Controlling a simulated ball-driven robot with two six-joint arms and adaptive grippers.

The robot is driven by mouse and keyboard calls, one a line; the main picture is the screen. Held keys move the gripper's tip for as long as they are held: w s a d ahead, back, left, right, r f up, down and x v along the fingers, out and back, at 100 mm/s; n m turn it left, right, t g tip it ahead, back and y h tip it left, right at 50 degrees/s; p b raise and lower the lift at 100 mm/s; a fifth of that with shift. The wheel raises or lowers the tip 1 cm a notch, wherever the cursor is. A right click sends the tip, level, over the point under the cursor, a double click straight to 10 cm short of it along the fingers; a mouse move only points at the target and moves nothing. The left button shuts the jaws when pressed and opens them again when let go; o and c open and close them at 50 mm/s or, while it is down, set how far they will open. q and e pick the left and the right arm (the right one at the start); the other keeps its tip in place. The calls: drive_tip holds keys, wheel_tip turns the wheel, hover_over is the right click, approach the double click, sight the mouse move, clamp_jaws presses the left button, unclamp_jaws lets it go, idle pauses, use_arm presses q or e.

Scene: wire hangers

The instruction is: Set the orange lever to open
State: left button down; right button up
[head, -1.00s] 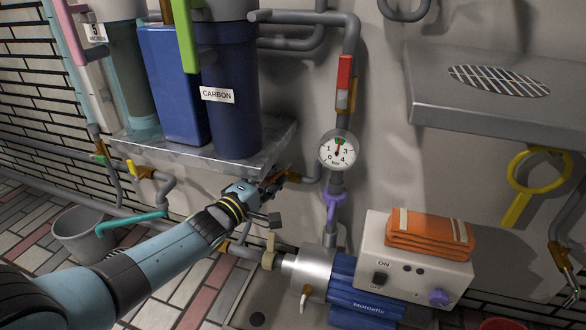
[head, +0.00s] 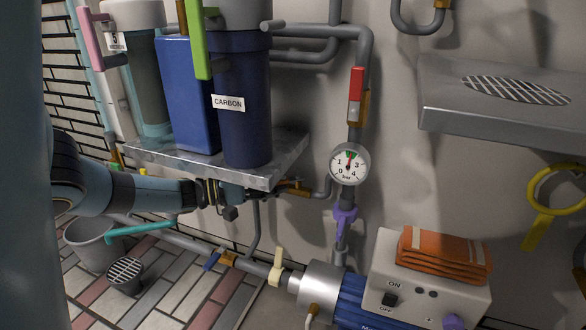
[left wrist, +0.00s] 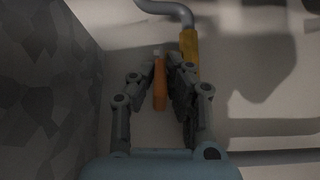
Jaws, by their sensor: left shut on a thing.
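The orange lever (left wrist: 160,90) shows in the left wrist view as a short upright bar between my fingers, in front of a brass valve body (left wrist: 189,45). My left gripper (left wrist: 166,65) is shut on it. In the head view my left gripper (head: 250,193) reaches in from the left below the metal shelf, close to the brass valve (head: 293,187) on a grey pipe. There the shelf edge and the gripper hide most of the lever, so its angle is hard to tell. My right gripper is not in view.
The metal shelf (head: 260,178) with the blue carbon filter (head: 242,130) is just above my left gripper. A gauge (head: 349,163), a purple valve (head: 344,220) and a blue pump (head: 360,303) stand to the right. A grey bucket (head: 88,245) is on the floor.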

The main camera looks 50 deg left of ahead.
use_arm(q)
drive_tip(key=shift+a, duration=0.1)
idle(0.3)
drive_tip(key=c, duration=1.4)
unclamp_jaws()
drive_tip(key=shift+o, duration=0.2)
